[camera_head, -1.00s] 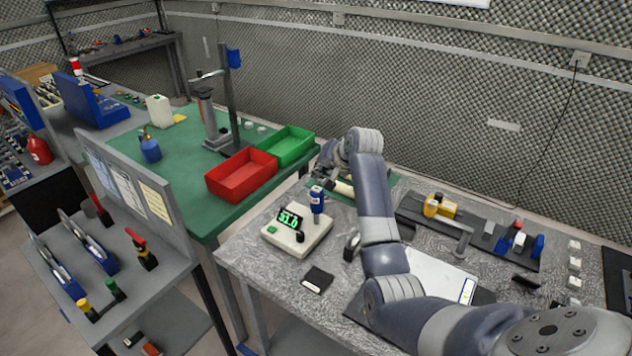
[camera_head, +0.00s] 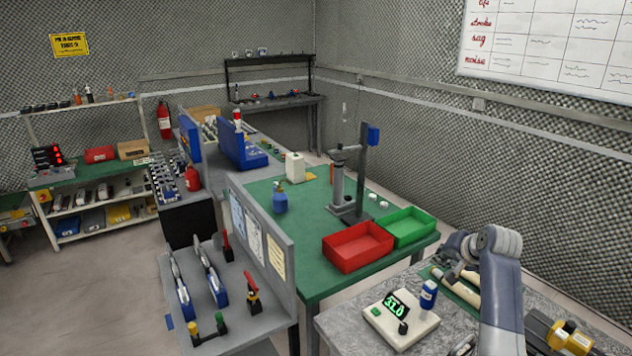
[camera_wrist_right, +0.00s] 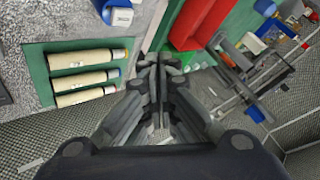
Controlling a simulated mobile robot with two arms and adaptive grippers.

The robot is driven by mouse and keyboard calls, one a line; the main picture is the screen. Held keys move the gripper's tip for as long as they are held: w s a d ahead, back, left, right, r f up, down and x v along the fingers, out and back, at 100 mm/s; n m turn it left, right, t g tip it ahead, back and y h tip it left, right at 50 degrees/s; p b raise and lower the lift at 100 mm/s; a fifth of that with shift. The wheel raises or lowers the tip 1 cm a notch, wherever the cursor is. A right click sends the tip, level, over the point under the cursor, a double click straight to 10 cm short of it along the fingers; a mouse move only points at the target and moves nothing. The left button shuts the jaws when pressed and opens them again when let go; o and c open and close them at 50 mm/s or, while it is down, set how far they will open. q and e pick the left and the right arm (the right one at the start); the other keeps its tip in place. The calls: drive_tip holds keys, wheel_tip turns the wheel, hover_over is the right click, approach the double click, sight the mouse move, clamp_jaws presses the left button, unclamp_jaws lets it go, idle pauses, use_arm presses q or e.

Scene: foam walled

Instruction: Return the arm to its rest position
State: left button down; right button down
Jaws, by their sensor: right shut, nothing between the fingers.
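My right arm comes in at the lower right of the head view. Its gripper (camera_head: 458,247) is above the back part of the grey bench, close to the right end of the green table. In the right wrist view the fingers (camera_wrist_right: 160,72) are together, with nothing held between them. My left gripper is in neither view.
A red bin (camera_head: 357,247) and a green bin (camera_head: 408,227) stand on the green table (camera_head: 305,270), near the gripper. A mesh wall (camera_head: 570,190) rises behind the arm.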

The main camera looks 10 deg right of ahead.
drive_tip(key=s+a+f+n+g, duration=0.1)
drive_tip(key=s+a+f+n, duration=0.1)
drive_tip(key=s+a+f, duration=0.4)
drive_tip(key=s+a+f+n+g, duration=0.15)
drive_tip(key=s+f, duration=0.25)
drive_tip(key=s, duration=0.4)
drive_tip(key=s+a+f+n+g, duration=0.1)
drive_tip(key=s+a+f+n, duration=0.25)
drive_tip(key=s+f, duration=0.2)
drive_tip(key=s+a+n+g, duration=0.1)
drive_tip(key=s+a, duration=0.3)
drive_tip(key=s, duration=0.4)
drive_tip(key=s+a+n+g, duration=0.1)
drive_tip(key=s+a+n, duration=0.1)
drive_tip(key=s+a, duration=0.35)
drive_tip(key=s+a+n, duration=0.1)
drive_tip(key=s+a, duration=0.2)
drive_tip(key=s, duration=0.6)
wheel_tip(320, 180, down, 31)
drive_tip(key=s+g+b, duration=0.2)
drive_tip(key=b, duration=0.4)
drive_tip(key=s+d+f+b, duration=0.1)
drive_tip(key=s+f+b, duration=0.1)
drive_tip(key=s+f, duration=0.6)
drive_tip(key=s+d+f+b, duration=0.2)
drive_tip(key=s+f, duration=0.6)
drive_tip(key=f, duration=0.5)
drive_tip(key=shift+s+d+f+n+g, duration=0.15)
drive_tip(key=shift+s+f+n+g, duration=0.1)
drive_tip(key=shift+s+n+g, duration=0.1)
